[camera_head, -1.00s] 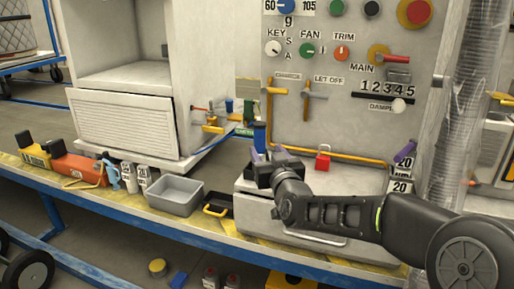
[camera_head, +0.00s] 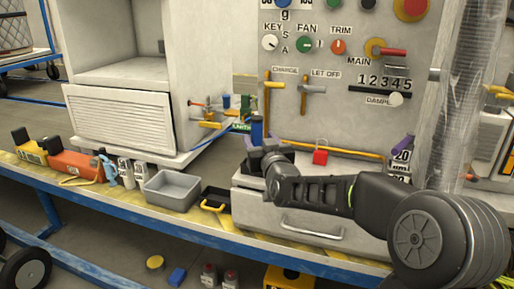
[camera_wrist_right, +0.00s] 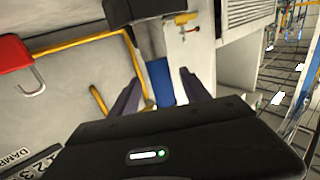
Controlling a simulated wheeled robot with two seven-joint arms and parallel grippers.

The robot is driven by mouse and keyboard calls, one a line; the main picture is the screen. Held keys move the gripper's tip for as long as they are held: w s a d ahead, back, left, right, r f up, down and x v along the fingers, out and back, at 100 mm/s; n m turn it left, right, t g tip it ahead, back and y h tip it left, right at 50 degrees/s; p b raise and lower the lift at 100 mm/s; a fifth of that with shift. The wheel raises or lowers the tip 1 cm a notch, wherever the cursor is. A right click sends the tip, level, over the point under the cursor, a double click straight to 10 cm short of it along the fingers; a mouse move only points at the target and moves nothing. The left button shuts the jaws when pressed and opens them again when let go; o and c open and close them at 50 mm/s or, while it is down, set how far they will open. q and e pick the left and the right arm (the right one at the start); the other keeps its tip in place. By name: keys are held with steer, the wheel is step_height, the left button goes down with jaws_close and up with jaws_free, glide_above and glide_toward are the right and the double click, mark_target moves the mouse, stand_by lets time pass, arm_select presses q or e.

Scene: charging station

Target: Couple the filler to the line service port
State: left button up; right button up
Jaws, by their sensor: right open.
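A blue cylinder (camera_head: 257,129), which looks like the filler's handle, stands upright at the left front of the grey panel. My left gripper is not in view.
A red padlock (camera_head: 320,156) and a yellow pipe (camera_head: 350,153) are just right of the gripper. A grey bin (camera_head: 172,205) and a black tray with a yellow handle (camera_head: 215,199) stand on the bench. The panel's levers (camera_head: 306,92) are above.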

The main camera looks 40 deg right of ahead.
steer(key=x, duration=0.3)
steer(key=shift+w, duration=0.15)
steer(key=shift+c, duration=0.5)
jaws_close()
stand_by(0.3)
